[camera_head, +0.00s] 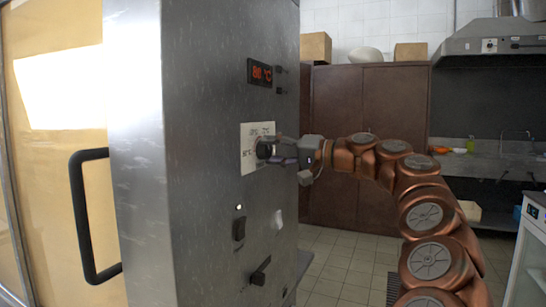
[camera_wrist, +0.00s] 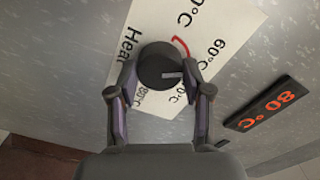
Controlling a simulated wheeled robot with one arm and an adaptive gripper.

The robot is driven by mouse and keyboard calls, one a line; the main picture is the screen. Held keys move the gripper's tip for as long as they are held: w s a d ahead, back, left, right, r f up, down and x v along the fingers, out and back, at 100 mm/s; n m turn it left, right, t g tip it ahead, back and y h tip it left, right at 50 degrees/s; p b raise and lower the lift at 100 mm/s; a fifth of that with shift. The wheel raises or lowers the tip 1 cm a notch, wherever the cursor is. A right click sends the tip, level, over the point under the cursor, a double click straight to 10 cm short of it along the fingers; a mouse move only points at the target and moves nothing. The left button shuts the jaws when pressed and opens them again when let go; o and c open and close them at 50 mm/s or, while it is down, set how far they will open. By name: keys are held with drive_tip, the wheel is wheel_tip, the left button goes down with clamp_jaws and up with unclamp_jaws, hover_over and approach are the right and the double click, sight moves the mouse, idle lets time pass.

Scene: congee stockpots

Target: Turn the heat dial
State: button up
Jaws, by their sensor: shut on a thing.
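The heat dial is a dark round knob (camera_wrist: 160,66) on a white label plate (camera_wrist: 205,22) marked "Heat" and with temperatures. In the head view the dial (camera_head: 264,150) sits on the side panel of a steel cabinet, on the same white plate (camera_head: 248,162). My gripper (camera_wrist: 161,88) has one finger on each side of the dial and is shut on it. It also shows in the head view (camera_head: 274,151), reaching in from the right. A red display (camera_head: 260,72) above the plate reads 80 °C; it shows turned over in the wrist view (camera_wrist: 265,104).
The steel cabinet (camera_head: 195,215) has a glass door with a black handle (camera_head: 82,215) at left. Switches (camera_head: 239,228) and a black lever (camera_head: 260,271) lie below the dial. Brown cupboards (camera_head: 335,140) stand behind. Tiled floor (camera_head: 350,262) is open between cabinet and cupboards.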

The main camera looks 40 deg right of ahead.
drive_tip(key=shift+a+f, duration=0.1)
idle(0.3)
drive_tip(key=o, duration=1.2)
drive_tip(key=shift+c, duration=0.2)
drive_tip(key=v, duration=1.2)
